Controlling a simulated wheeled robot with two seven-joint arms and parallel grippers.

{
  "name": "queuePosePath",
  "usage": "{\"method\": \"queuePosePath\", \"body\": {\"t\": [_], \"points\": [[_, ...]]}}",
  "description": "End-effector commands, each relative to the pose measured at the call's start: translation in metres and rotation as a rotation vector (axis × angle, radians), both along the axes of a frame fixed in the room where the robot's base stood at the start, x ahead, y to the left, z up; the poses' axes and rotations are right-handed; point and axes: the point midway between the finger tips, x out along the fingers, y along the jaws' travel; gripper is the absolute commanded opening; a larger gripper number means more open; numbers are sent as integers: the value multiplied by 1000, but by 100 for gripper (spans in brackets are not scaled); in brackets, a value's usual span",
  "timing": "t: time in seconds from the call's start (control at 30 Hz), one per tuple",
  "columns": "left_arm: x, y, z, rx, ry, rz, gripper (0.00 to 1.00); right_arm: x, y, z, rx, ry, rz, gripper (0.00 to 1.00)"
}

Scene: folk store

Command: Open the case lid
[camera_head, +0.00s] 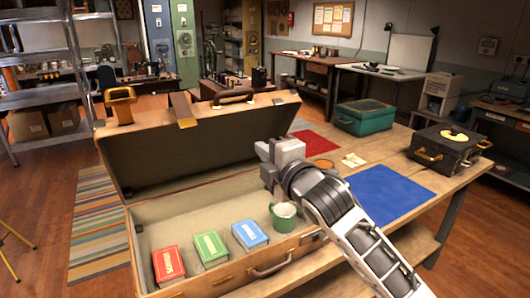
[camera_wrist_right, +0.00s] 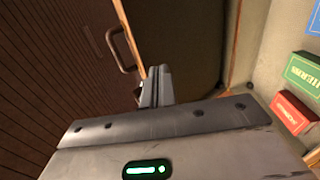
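The large tan case (camera_head: 141,237) lies on the wooden table with its lid (camera_head: 190,150) raised partway, dark inside facing me. The lid's handle (camera_head: 236,96) is on its raised edge and also shows in the right wrist view (camera_wrist_right: 120,50). In the case are a red box (camera_head: 168,264), a green box (camera_head: 210,249), a blue box (camera_head: 250,234) and a green mug (camera_head: 284,216). My right gripper (camera_head: 266,152) is over the case's right part, by the lid's inside; its fingers (camera_wrist_right: 157,86) look closed together, near the lid edge. Contact is unclear. My left gripper is out of view.
Right of the case are a blue mat (camera_head: 391,192), a red mat (camera_head: 314,142), a teal box (camera_head: 364,117) and a black case (camera_head: 449,146). Brass-coloured fittings (camera_head: 121,105) stick up at the lid's raised edge. A metal shelf (camera_head: 70,50) stands at the left.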

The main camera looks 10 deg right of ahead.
Motion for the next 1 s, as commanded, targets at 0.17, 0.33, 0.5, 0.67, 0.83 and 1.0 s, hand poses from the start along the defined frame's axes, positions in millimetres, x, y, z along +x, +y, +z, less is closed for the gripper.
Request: {"method": "queuePosePath", "body": {"t": [0.17,0.33,0.5,0.67,0.83,1.0], "points": [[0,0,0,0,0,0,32,0,0,0,0,0,0,0],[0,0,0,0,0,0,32,0,0,0,0,0,0,0],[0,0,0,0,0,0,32,-1,0,0,0,0,0,0],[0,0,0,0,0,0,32,-12,-5,-1,-2,-1,-1,0],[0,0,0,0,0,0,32,-28,-11,-1,-2,-1,0,0],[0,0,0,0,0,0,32,-45,-17,-1,0,1,0,0]]}}
